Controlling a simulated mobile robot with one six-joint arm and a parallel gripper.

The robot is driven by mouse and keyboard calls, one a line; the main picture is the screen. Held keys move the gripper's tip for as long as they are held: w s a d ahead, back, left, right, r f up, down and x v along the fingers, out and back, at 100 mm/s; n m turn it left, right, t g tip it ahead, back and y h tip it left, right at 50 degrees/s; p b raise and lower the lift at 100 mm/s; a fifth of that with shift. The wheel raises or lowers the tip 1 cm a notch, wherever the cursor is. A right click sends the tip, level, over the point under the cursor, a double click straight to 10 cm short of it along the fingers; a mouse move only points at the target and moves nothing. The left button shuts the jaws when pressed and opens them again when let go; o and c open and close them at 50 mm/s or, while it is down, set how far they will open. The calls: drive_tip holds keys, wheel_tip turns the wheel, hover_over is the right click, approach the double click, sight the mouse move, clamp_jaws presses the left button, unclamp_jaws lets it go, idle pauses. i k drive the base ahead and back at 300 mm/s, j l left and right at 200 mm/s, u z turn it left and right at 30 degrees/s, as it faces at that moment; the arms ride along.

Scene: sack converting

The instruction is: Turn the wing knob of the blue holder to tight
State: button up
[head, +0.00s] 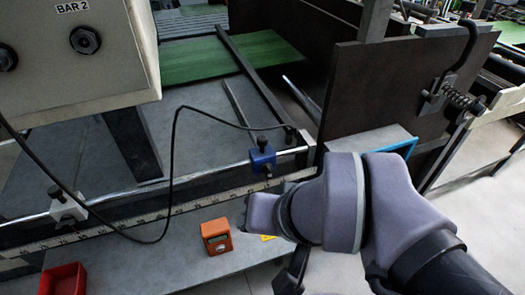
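The blue holder (262,161) sits on a horizontal metal rod, near the middle of the head view. A small black knob (261,143) stands on top of it; its wing angle is too small to read. A black cable runs to the rod near the holder. My wrist (265,213) is just below the blue holder in the picture, apparently apart from it. Dark parts show at the wrist's left end and below it, but I cannot make out two fingertips or any held object.
A white holder (68,207) with a black knob sits further left on the rod (130,192). A grey box marked BAR 2 (75,50) fills the upper left. An orange device (216,236) and a red bin (65,280) lie in front. A dark panel (385,80) stands right.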

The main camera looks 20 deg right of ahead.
sight(267, 168)
drive_tip(key=i+j+z, duration=0.15)
drive_tip(key=j, duration=1.1)
drive_tip(key=k, duration=0.05)
